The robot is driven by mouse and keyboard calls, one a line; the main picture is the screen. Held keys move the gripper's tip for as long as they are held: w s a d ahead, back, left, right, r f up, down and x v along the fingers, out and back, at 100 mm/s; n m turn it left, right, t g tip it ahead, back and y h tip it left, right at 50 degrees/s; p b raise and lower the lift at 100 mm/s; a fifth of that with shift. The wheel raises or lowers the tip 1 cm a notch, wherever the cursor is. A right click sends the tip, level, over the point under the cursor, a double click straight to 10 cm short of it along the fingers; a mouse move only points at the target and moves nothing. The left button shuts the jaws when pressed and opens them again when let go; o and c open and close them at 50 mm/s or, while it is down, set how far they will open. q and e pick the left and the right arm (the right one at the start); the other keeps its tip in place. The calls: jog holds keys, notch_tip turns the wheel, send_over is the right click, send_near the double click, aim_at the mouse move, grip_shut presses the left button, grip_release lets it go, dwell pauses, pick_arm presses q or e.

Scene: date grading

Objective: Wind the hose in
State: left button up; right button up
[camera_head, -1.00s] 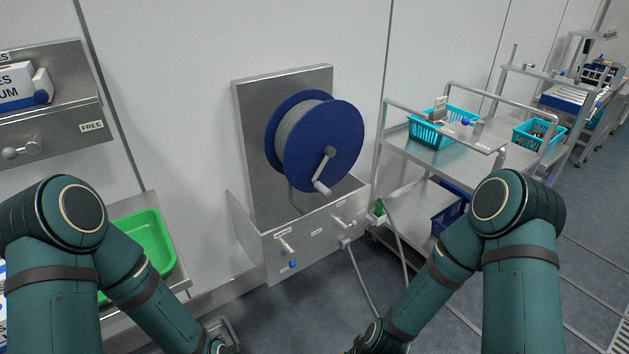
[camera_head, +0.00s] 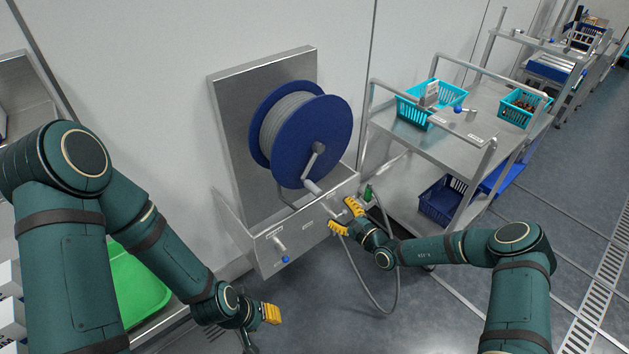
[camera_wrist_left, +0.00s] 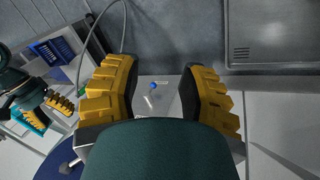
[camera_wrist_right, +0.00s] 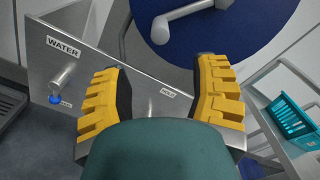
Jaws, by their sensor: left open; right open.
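The hose reel, a blue drum (camera_head: 340,125) with grey hose (camera_head: 290,118) wound on it, is mounted on a steel wall panel. Its crank (camera_head: 309,165) hangs downward; the crank also shows at the top of the right wrist view (camera_wrist_right: 188,8). A length of hose (camera_head: 366,291) loops toward the floor below the steel box. My right gripper (camera_head: 340,216) is open, just below the crank's grip and in front of the box; nothing shows between its fingers but the box front. My left gripper (camera_head: 262,330) is open and empty, low and left of the box.
The steel box (camera_head: 265,255) under the reel carries a blue-tipped water tap (camera_head: 284,256). A steel trolley (camera_head: 440,140) with turquoise baskets (camera_head: 412,112) stands close on the right. A green tray (camera_head: 140,285) lies behind my left arm. Floor between is mostly clear.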

aim_at(313, 188)
jog(key=b+x, duration=0.3)
jog(key=x, duration=1)
jog(key=shift+w+a, duration=0.2)
jog(key=shift+w, duration=0.05)
grip_shut()
